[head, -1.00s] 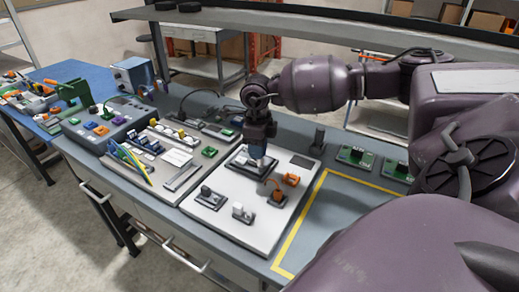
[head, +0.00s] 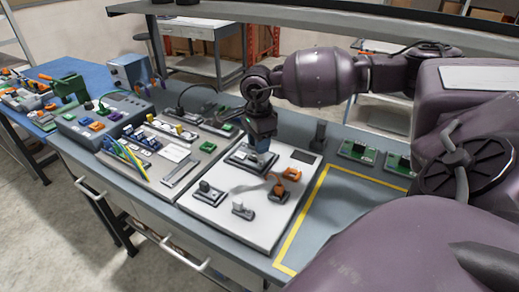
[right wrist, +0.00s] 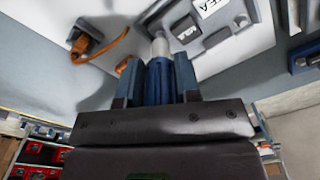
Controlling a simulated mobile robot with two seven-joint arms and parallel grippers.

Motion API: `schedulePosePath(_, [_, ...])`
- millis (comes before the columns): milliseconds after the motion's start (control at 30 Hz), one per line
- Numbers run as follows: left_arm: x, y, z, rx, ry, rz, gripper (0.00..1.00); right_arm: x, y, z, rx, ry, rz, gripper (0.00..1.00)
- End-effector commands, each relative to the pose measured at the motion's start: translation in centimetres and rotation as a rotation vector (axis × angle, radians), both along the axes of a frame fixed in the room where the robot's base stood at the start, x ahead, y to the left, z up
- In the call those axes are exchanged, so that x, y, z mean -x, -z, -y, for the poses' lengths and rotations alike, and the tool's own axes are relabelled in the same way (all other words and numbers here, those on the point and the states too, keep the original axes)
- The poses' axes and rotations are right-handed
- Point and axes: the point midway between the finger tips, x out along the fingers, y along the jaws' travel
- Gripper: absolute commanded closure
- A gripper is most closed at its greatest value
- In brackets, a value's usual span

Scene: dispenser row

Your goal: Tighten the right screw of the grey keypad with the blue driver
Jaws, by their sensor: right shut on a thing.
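My right gripper (head: 262,132) is shut on the blue driver (head: 261,145), which points down at the white board. The driver (right wrist: 160,72) shows between the fingers in the right wrist view, with its pale grey shank towards the board. The grey keypad (head: 240,160) lies on the board just below the driver, and the driver is over its right part. In the right wrist view a grey piece (right wrist: 215,38) that may be the keypad is beside the shank. The driver's tip and the right screw are hidden or too small to make out. My left gripper is out of view.
A yellow-outlined area (head: 345,215) to the right is bare. Green circuit boards (head: 357,152) lie behind it.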

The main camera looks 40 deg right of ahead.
Motion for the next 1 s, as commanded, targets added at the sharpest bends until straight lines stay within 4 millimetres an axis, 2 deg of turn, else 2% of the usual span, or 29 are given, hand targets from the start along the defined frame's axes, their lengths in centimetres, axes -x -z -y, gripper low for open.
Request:
schedulePosePath(200, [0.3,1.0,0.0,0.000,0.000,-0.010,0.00,0.1,0.1,0.0,0.000,-0.209,0.000,1.00])
schedulePosePath(467, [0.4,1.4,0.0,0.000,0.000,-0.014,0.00,0.1,0.1,0.0,0.000,-0.320,0.000,1.00])
schedulePosePath(1000, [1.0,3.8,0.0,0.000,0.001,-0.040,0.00,0.4,0.2,0.1,0.002,-0.878,-0.001,1.00])
